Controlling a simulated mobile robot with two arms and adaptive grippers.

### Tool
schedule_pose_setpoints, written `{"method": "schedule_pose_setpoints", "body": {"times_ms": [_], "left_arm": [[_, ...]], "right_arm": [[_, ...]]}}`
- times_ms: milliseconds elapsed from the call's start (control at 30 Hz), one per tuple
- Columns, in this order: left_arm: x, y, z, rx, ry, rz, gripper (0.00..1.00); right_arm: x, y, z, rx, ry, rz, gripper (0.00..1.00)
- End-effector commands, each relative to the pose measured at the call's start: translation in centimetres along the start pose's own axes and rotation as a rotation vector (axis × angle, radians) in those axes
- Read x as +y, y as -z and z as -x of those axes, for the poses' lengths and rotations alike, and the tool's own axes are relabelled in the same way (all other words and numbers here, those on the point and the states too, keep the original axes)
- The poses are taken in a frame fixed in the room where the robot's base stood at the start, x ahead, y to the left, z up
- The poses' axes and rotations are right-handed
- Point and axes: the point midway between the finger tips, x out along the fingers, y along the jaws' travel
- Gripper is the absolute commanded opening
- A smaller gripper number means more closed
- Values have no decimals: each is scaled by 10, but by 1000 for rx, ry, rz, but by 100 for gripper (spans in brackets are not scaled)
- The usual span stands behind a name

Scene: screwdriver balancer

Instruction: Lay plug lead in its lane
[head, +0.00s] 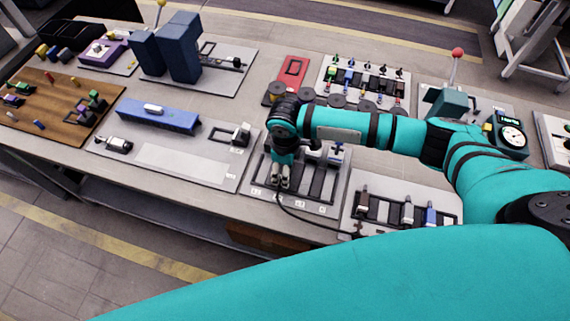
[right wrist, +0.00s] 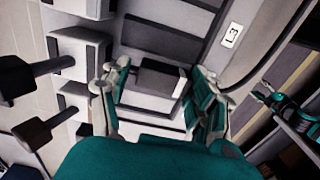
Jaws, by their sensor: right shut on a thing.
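My right gripper (head: 281,184) points down over the left part of the grey lane board (head: 336,204). The board has dark parallel lanes and small labels along its front edge. In the right wrist view the gripper (right wrist: 160,88) is shut on a dark grey plug (right wrist: 160,78), with one finger on each side. A thin dark lead (head: 310,216) runs from below the gripper rightward along the board's front edge. A label L3 (right wrist: 232,35) shows beside the lanes. Whether the plug touches the board I cannot tell. A small teal arm (right wrist: 285,107) shows at right in the wrist view; its jaws are unclear.
A grey plate with a blue block (head: 158,115) lies left of the board. A rack with several coloured plugs (head: 405,212) stands to the right. A red tray (head: 291,70) and a board of small levers (head: 365,78) lie behind. The table's front edge is close.

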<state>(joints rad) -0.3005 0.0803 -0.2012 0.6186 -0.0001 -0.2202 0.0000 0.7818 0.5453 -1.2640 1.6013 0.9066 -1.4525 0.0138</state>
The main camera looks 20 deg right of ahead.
Motion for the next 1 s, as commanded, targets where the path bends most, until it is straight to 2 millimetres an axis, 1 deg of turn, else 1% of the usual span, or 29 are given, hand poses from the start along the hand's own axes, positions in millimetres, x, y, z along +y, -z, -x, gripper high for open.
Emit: {"method": "schedule_pose_setpoints", "body": {"times_ms": [567, 1000], "left_arm": [[-1, 1, 0, 2, 1, 2, 55], [-1, 2, 0, 3, 1, 2, 55]], "right_arm": [[0, 0, -1, 1, 0, 0, 33], [0, 0, -10, 1, 0, -1, 33]]}}
